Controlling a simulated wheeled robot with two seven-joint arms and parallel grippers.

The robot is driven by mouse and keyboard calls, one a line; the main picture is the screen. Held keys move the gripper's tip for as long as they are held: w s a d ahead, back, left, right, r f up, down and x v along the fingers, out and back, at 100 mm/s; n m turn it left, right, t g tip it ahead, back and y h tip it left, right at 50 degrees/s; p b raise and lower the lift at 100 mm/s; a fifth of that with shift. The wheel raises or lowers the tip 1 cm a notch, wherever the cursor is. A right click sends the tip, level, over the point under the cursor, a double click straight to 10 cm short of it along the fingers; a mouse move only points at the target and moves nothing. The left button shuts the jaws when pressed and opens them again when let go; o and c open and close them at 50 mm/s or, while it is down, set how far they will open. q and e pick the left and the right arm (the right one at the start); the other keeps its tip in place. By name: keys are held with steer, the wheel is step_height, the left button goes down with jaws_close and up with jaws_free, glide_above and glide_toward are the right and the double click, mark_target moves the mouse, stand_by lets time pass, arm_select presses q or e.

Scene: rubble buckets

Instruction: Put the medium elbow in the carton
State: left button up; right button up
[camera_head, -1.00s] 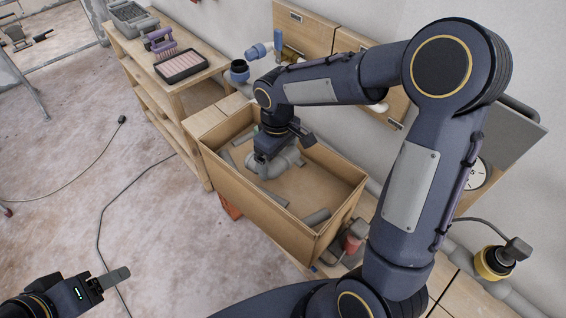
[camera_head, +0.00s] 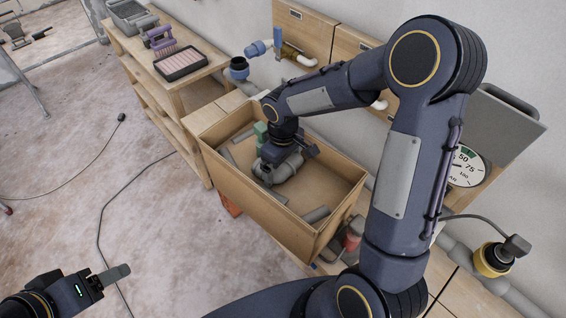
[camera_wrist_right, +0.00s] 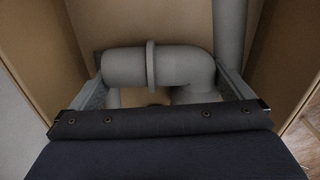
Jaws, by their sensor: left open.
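The medium elbow (camera_head: 285,170) is a grey pipe bend with a raised collar. It is inside the open carton (camera_head: 330,238), low near its floor; I cannot tell whether it touches the floor. My right gripper (camera_head: 270,158) reaches down into the carton from above. In the right wrist view the elbow (camera_wrist_right: 180,66) lies across between the two fingers (camera_wrist_right: 163,90), which press against its two sides. My left gripper (camera_head: 118,273) is open and empty at the lower left, over the floor, far from the carton.
Several grey pipe pieces (camera_head: 316,215) lie along the carton's inside edges, and a green piece (camera_head: 261,130) shows behind my right gripper. A wooden shelf with a brush tray (camera_head: 181,64) stands at the back left. A gauge (camera_head: 466,166) is by the wall.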

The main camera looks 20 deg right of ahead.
steer(key=shift+r, duration=0.1)
step_height(320, 180, up, 12)
steer(key=s+m+t+y, duration=0.1)
steer(key=s+m+t, duration=0.1)
steer(key=s, duration=0.4)
steer(key=s+r+m+t+y, duration=0.1)
steer(key=s+m, duration=0.2)
steer(key=s, duration=0.4)
steer(key=s+d+m+t+y, duration=0.1)
steer(key=s+m+t, duration=0.1)
steer(key=s, duration=0.5)
steer(key=shift+s+r+t+y, duration=0.25)
steer(key=shift+r+t+y, duration=0.05)
steer(key=shift+r+y, duration=0.1)
